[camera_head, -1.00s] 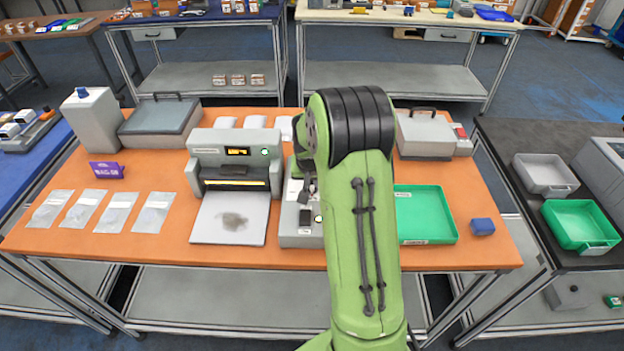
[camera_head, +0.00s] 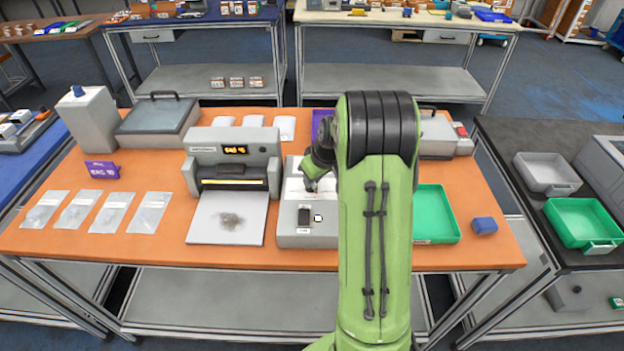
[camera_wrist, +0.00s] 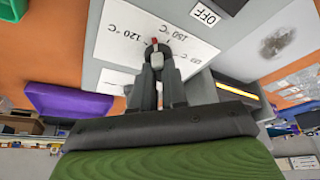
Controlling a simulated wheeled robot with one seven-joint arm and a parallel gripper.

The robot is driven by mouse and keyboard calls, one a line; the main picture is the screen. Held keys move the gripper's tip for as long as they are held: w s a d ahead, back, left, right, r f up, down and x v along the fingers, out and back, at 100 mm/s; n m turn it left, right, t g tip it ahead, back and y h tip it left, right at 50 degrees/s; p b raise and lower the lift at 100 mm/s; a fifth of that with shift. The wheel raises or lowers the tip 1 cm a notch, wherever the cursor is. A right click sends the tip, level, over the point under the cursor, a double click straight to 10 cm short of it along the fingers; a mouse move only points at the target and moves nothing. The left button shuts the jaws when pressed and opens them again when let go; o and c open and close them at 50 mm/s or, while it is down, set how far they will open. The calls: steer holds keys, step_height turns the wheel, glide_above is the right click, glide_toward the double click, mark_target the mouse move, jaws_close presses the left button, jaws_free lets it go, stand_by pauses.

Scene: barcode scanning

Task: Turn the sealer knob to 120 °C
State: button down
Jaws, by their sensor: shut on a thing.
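The grey sealer unit (camera_head: 292,238) stands in the middle of the orange table, with a white dial plate (camera_head: 292,190) and a black switch (camera_head: 304,216) on top. In the wrist view the dial plate (camera_wrist: 110,45) shows upside down, with 120 °C and 150 °C labels. The knob (camera_wrist: 156,50) has a red mark pointing between these two labels; its exact setting is hard to tell. My gripper (camera_wrist: 157,62) is shut on the knob. It also shows in the head view (camera_head: 315,182), partly hidden by my green arm. An OFF label (camera_wrist: 205,12) lies beside the plate.
Left of the unit is a grey machine (camera_head: 212,150) with a lit display and pale front plate. A green tray (camera_head: 438,215) and blue block (camera_head: 484,226) are at right.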

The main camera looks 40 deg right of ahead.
steer(key=n+y, duration=0.1)
steer(key=n, duration=0.2)
steer(key=n+y, duration=0.1)
steer(key=n, duration=0.1)
steer(key=shift+w+d+n+g, duration=0.1)
steer(key=shift+d+n+g, duration=0.1)
steer(key=shift+n+g, duration=0.2)
stand_by(0.4)
steer(key=c, duration=1.2)
jaws_free()
steer(key=shift+o, duration=0.2)
steer(key=p+v, duration=0.3)
steer(key=v, duration=1.2)
steer(key=shift+d+r+p, duration=0.25)
steer(key=shift+r+p, duration=0.05)
steer(key=shift+r, duration=0.05)
